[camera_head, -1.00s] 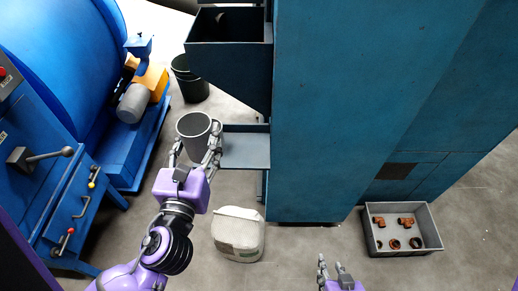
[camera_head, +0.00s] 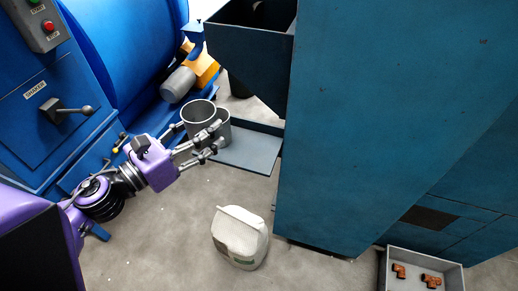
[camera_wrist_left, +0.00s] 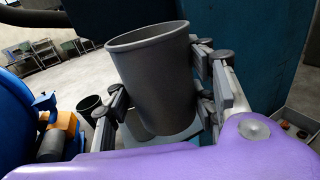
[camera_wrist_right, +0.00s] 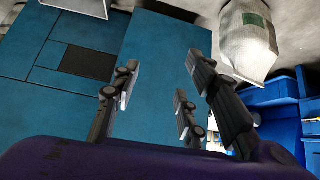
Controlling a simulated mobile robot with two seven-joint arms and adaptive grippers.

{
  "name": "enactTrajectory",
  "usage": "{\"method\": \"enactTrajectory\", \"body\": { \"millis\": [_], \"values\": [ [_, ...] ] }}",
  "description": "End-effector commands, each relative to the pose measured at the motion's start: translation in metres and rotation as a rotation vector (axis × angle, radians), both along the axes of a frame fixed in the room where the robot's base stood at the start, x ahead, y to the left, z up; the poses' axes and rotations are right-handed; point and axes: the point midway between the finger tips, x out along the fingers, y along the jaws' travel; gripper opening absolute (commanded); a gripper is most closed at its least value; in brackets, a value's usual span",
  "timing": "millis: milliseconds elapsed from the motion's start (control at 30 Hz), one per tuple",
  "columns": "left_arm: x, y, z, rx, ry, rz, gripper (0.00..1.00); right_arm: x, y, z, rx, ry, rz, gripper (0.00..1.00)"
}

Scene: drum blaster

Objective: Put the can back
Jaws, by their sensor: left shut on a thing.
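The can is a grey, open-topped cylinder (camera_head: 199,113), upright at the left end of a flat grey shelf (camera_head: 247,150) on the blue machine. My left gripper (camera_head: 203,138) is shut on the can, with its fingers on either side of it. The left wrist view shows the can (camera_wrist_left: 158,80) between the finger pads, and its inside is mostly hidden there. I cannot tell whether the can's base touches the shelf. My right gripper (camera_wrist_right: 155,100) shows only in the right wrist view; its fingers are apart with nothing between them.
A dark hopper (camera_head: 250,45) overhangs the shelf. A tall blue cabinet (camera_head: 390,120) fills the right. A white sack (camera_head: 240,238) stands on the floor, and a grey crate (camera_head: 425,262) holds orange pipe fittings. A blue drum machine (camera_head: 120,50) is at the left.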

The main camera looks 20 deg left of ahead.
Motion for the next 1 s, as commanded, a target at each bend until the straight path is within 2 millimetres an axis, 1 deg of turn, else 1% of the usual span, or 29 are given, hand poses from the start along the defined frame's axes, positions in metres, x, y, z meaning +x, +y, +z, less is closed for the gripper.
{"method": "enactTrajectory", "body": {
  "millis": [33,100,200,367,467,500,600,700,833,1000],
  "values": [
    [0.003,0.001,-0.001,0.002,0.003,-0.029,0.2,0.004,0.001,-0.002,0.001,-0.011,-0.003,0.4],
    [0.008,-0.002,0.003,-0.001,-0.001,-0.051,0.2,0.011,0.002,0.003,0.004,-0.027,-0.005,0.4],
    [0.023,-0.012,0.001,-0.004,-0.007,-0.057,0.2,0.019,0.004,0.01,0.007,-0.045,-0.006,0.4],
    [0.055,-0.036,-0.015,-0.005,-0.01,-0.054,0.2,0.024,0.004,0.019,0.009,-0.057,-0.005,0.4],
    [0.074,-0.052,-0.026,-0.005,-0.009,-0.053,0.2,0.023,0.005,0.02,0.01,-0.053,-0.004,0.4],
    [0.081,-0.057,-0.034,-0.007,-0.006,-0.052,0.2,0.018,0.004,0.017,0.01,-0.044,-0.005,0.4],
    [0.092,-0.066,-0.057,-0.007,-0.001,-0.051,0.2,0.007,0.003,0.008,0.006,-0.02,-0.005,0.4],
    [0.101,-0.073,-0.072,-0.005,-0.001,-0.051,0.2,0.0,0.002,0.002,0.004,-0.004,-0.004,0.4],
    [0.107,-0.077,-0.081,-0.003,-0.002,-0.052,0.2,0.0,0.001,0.002,0.003,-0.004,-0.003,0.4],
    [0.113,-0.082,-0.09,-0.005,-0.002,-0.051,0.2,0.006,0.001,0.005,0.003,-0.016,-0.001,0.4]
  ]
}}
